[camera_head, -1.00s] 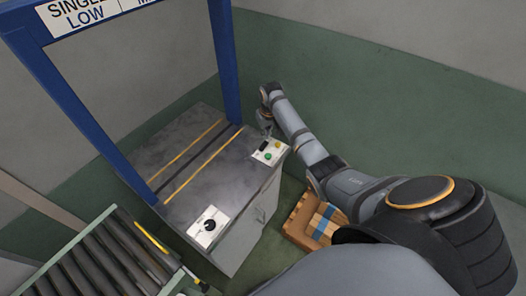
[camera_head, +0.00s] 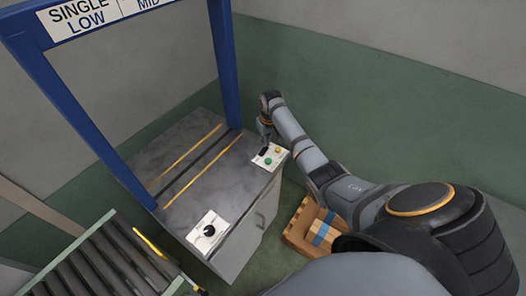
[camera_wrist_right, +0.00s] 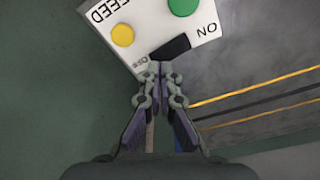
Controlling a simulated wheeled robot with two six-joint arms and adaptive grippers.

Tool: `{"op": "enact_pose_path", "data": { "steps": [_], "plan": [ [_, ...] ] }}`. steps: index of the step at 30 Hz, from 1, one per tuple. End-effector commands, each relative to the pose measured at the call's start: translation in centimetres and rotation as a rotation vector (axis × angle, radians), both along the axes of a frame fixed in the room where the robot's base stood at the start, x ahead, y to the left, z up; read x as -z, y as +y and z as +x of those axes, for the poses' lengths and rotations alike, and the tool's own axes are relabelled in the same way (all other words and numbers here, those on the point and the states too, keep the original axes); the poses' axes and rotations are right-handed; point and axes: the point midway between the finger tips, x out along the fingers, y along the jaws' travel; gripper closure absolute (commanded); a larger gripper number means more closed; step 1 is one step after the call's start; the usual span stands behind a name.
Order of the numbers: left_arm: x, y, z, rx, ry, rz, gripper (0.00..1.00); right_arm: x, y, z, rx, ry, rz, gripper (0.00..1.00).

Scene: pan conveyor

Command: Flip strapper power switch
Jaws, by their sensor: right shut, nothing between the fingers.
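The strapper (camera_head: 190,163) is a grey cabinet with a blue arch. A small white control panel (camera_head: 258,162) sits on its far right corner. In the right wrist view the panel (camera_wrist_right: 150,22) carries a black power switch (camera_wrist_right: 171,47) between the labels ON and OFF, a green button (camera_wrist_right: 184,6) and a yellow button (camera_wrist_right: 122,35). My right gripper (camera_head: 265,139) is shut and empty, pointing down at the switch. In the wrist view the closed fingertips (camera_wrist_right: 160,70) are at the OFF end of the switch; whether they touch it I cannot tell. My left gripper is out of view.
A white panel with a black dial (camera_head: 209,230) sits on the strapper's near corner. The blue arch post (camera_head: 224,70) rises left of my right gripper.

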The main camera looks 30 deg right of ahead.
Motion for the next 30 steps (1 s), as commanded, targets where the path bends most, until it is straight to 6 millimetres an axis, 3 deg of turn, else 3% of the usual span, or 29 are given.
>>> {"op": "enact_pose_path", "data": {
  "steps": [30],
  "plan": [
    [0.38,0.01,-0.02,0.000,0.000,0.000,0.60,0.77,0.00,0.00,0.000,0.000,0.000,1.00]
  ]
}}
